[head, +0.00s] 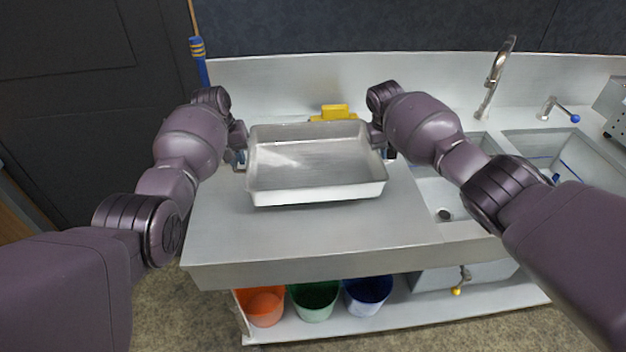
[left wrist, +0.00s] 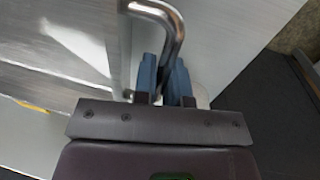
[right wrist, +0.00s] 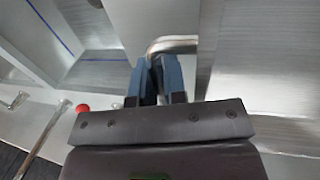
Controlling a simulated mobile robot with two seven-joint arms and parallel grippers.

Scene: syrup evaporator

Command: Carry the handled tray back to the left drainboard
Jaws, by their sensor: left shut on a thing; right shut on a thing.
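The handled tray (head: 315,190) is a shallow silver metal pan, empty, over the left drainboard (head: 310,238). It looks roughly level; whether it touches the drainboard or hangs just above it I cannot tell. My left gripper (head: 240,160) is at the tray's left end, its blue fingers shut on a bent metal handle (left wrist: 165,25), as the left wrist view shows. My right gripper (head: 388,154) is at the right end, its blue fingers shut on the other handle (right wrist: 172,43) in the right wrist view.
A yellow object (head: 334,112) stands behind the tray. Sink basins (head: 437,200) and a tall faucet (head: 494,78) are to the right. Orange (head: 264,306), green (head: 314,300) and blue (head: 368,293) buckets stand on the shelf below. The drainboard's front is bare.

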